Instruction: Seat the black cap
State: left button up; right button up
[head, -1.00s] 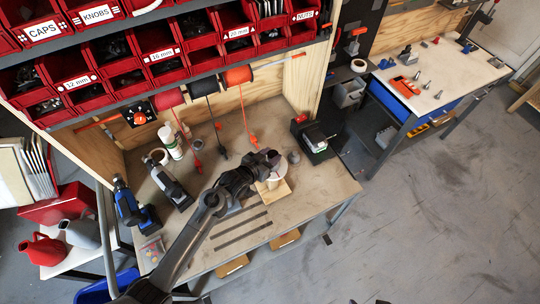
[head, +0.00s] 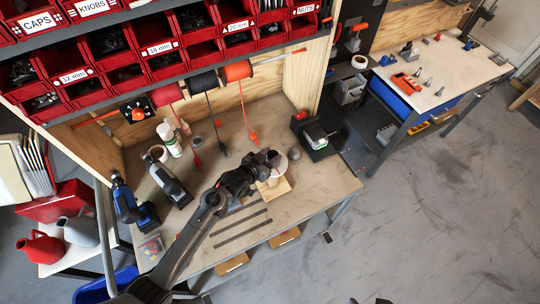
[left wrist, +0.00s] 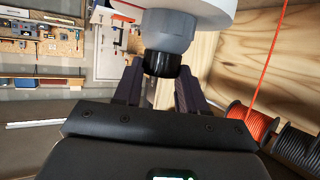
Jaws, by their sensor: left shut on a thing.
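My left gripper (head: 267,160) is over the workbench, at a round white piece (head: 280,169) above a pale wooden block (head: 274,189). In the left wrist view the black cap (left wrist: 160,64) sits between the two fingers of my left gripper (left wrist: 158,78), which is shut on it. The cap meets the end of a grey stub (left wrist: 168,30), below a white round piece (left wrist: 205,6) in the picture. I cannot tell whether the cap is fully on the stub. In the head view the gripper hides the cap. My right gripper is not in view.
Red bins (head: 105,75) and filament spools (head: 237,71) hang above the bench (head: 225,135). A black device (head: 315,138) stands right of the gripper. Bottles and power tools stand at the left. Dark strips (head: 243,229) lie near the front edge.

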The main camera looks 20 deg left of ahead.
pick_arm(q)
jog(key=o, duration=1.1)
jog(key=v, duration=1)
jog(key=shift+s+r+b, duration=0.15)
jog(key=shift+s+b, duration=0.2)
jog(key=shift+b, duration=0.1)
jog(key=shift+a, duration=0.1)
